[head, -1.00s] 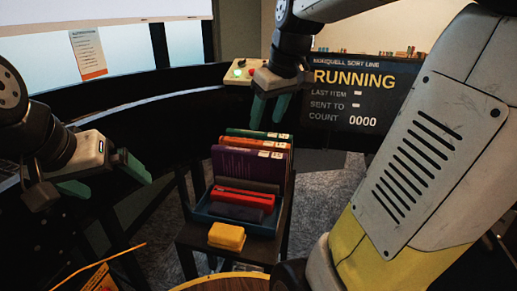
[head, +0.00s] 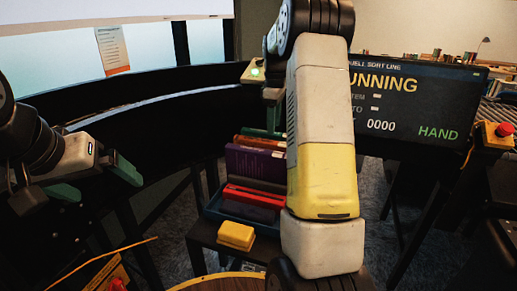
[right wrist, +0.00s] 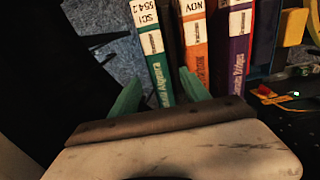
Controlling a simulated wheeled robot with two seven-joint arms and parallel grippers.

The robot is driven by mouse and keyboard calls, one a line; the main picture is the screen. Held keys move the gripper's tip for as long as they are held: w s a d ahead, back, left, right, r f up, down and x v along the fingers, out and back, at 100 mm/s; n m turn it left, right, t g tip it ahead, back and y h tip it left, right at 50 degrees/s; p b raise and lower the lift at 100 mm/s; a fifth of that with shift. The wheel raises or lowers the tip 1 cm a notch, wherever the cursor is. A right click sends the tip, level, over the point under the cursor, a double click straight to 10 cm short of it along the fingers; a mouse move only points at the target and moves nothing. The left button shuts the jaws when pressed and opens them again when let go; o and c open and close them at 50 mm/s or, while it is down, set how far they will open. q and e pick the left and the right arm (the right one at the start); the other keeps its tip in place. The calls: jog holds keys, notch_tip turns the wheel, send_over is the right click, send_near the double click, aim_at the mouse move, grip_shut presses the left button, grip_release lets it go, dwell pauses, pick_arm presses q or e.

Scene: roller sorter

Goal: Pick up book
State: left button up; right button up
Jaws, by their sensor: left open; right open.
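Upright books stand in a row on a small dark stand: a green book (head: 262,133), an orange book (head: 260,143) and a purple book (head: 255,162). In the right wrist view, the spines of the green book (right wrist: 153,50), orange book (right wrist: 194,45) and purple book (right wrist: 237,45) show labels. My right gripper (right wrist: 160,92) is open, with its teal fingers on either side of the green book's spine; contact cannot be told. My left gripper (head: 95,180) is open and empty, left of the books.
A blue tray (head: 212,208) holds a red item (head: 253,195) and a dark item in front of the books. A yellow block (head: 236,235) sits at the stand's front. A screen (head: 410,110) and a red button (head: 504,129) are to the right.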

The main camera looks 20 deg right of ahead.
aim_at(274, 137)
notch_tip(274, 137, down, 6)
jog(key=shift+d+r, duration=0.1)
grip_shut()
dwell(0.4)
dwell(1.1)
